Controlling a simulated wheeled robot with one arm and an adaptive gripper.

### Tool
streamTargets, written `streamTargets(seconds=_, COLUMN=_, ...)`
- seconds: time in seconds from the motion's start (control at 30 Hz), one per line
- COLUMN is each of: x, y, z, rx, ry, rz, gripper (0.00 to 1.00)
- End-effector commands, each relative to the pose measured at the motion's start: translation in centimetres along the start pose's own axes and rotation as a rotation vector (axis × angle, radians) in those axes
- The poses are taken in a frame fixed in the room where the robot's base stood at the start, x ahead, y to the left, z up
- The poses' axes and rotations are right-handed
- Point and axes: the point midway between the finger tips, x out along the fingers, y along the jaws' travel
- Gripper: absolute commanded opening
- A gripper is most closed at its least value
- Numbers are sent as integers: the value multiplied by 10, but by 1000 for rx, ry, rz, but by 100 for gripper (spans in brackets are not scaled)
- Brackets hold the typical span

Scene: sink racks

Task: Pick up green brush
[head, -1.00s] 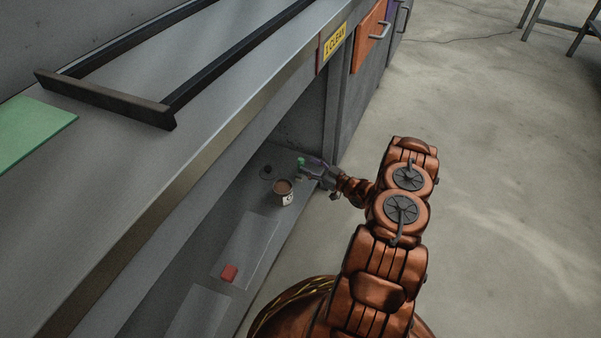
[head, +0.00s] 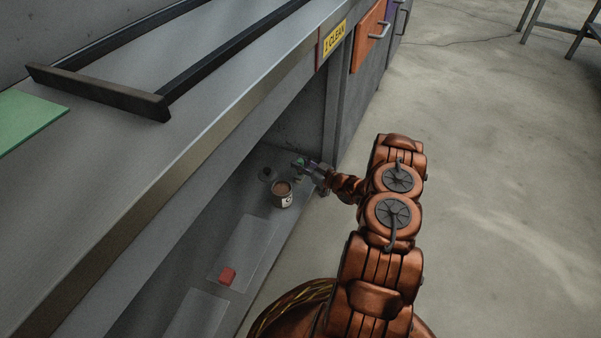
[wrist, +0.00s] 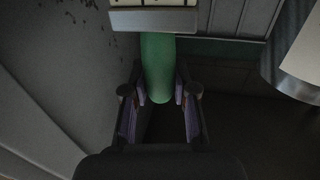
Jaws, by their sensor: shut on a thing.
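The green brush (wrist: 157,68) shows in the wrist view as a green rounded handle, with a pale block (wrist: 153,20) at its far end. My gripper (wrist: 160,98) is shut on the end of the handle, one finger on each side. In the head view my gripper (head: 305,168) is inside the low open compartment under the counter, and a small bit of the green brush (head: 299,162) shows at its tips. The rest of the brush is too small or hidden there.
A brown-topped cup (head: 282,195) stands close to my gripper on the compartment shelf (head: 225,302). The counter (head: 150,155) overhangs the compartment. Open floor (head: 500,200) lies to the right.

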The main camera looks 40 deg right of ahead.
Motion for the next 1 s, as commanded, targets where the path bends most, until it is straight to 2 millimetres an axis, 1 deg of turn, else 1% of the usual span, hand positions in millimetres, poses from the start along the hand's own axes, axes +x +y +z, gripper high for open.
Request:
streamTargets(seconds=0.03, x=0, y=0, z=0, rx=0, ry=0, rz=0, gripper=14)
streamTargets(seconds=0.17, x=0, y=0, z=0, rx=0, ry=0, rz=0, gripper=0)
streamTargets(seconds=0.53, x=0, y=0, z=-2, rx=0, ry=0, rz=0, gripper=0)
streamTargets(seconds=0.67, x=0, y=0, z=-14, rx=0, ry=0, rz=0, gripper=0)
streamTargets(seconds=0.77, x=0, y=0, z=-29, rx=-1, ry=0, rz=0, gripper=0)
streamTargets(seconds=0.83, x=0, y=1, z=-42, rx=-2, ry=1, rz=0, gripper=0)
streamTargets(seconds=0.97, x=-27, y=-6, z=-42, rx=2, ry=-1, rz=4, gripper=0)
streamTargets(seconds=1.0, x=-37, y=-9, z=-42, rx=4, ry=-2, rz=6, gripper=0)
